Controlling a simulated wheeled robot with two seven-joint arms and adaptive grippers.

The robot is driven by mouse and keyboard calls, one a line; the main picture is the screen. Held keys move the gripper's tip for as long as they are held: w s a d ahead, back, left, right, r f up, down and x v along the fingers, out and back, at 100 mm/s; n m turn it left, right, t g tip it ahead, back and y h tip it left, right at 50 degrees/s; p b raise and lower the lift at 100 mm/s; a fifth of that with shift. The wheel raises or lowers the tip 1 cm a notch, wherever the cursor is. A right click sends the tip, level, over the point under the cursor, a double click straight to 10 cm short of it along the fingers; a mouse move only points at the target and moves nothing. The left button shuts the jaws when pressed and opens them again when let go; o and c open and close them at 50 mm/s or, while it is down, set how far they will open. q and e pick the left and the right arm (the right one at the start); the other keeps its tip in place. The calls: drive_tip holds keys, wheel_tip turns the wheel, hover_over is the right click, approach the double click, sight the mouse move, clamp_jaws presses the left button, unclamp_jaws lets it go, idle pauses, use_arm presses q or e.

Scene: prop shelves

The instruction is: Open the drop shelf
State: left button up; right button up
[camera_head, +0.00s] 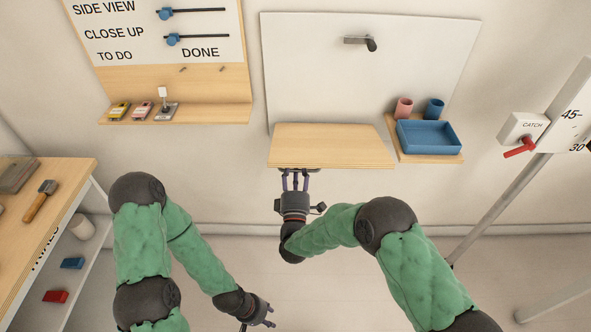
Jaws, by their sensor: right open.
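The drop shelf (330,148) is a pale wooden panel at the bottom of a white wall board (360,95). It appears to stand out from the wall, though its exact tilt is hard to tell from above. My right gripper (294,178) is open at the panel's near edge, left of its middle, with its fingers pointing towards the wall. The fingertips meet a dark strip under that edge; contact is unclear. A metal lever with a dark knob (371,44) is on the white board above. My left gripper (271,316) looks open and empty, low over the floor.
A blue tray (430,137) and two cups sit on a small ledge right of the panel. A red-handled catch (520,148) is farther right beside a slanted post. A wooden-topped shelf unit (50,220) stands at left. The floor between is clear.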

drive_tip(key=v, duration=1.1)
drive_tip(key=shift+s, duration=0.3)
drive_tip(key=shift+f, duration=0.1)
